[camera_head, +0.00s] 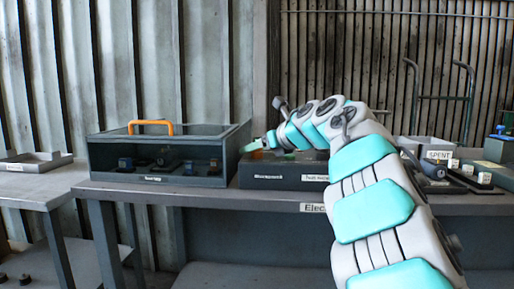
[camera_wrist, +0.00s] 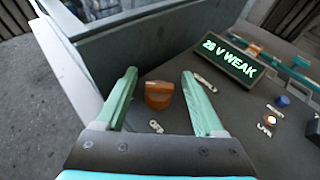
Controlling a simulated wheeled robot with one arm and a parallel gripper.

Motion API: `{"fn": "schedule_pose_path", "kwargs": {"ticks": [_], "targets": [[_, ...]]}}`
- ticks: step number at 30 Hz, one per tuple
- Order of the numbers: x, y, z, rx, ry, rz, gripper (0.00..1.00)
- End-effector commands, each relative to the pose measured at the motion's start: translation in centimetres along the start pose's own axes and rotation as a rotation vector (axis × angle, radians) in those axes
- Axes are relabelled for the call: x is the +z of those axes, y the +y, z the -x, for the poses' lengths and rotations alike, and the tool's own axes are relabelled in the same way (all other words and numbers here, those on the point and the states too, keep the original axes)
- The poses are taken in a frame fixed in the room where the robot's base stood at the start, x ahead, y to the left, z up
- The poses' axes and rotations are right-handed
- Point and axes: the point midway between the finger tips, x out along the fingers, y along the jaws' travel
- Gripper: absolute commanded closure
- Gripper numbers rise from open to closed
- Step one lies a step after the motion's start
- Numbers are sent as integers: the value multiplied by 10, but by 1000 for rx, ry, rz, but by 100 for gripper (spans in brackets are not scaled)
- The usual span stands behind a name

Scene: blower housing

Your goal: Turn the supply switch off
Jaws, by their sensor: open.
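The supply switch appears to be the orange knob (camera_wrist: 158,96) on a dark panel (camera_wrist: 225,125) in the wrist view. A small label reading OFF (camera_wrist: 156,127) lies just below it, and another small label (camera_wrist: 206,83) sits to its upper right. Which label the knob points at is hard to tell. My gripper (camera_wrist: 160,84) is open, with one pale green finger on each side of the knob. No contact with the knob is visible. In the head view my gripper (camera_head: 264,144) is over the dark unit (camera_head: 285,172) on the bench, small and partly hidden by my arm.
A lit display (camera_wrist: 229,58) reads WEAK, beside a blue button (camera_wrist: 283,100) and a lit button (camera_wrist: 272,119). A glass-fronted case (camera_head: 165,160) with an orange handle stands close left of the unit. A tray marked SPENT (camera_head: 439,155) is at right on the bench (camera_head: 240,200).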

Motion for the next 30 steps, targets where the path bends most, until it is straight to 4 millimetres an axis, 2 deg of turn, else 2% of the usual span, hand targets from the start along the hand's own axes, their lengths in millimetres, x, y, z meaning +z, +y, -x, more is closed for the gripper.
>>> {"fn": "schedule_pose_path", "kwargs": {"ticks": [2,21,30], "targets": [[0,0,0,0,-1,0,30],[1,0,1,0,-1,1,100],[1,0,1,5,-2,2,100]]}}
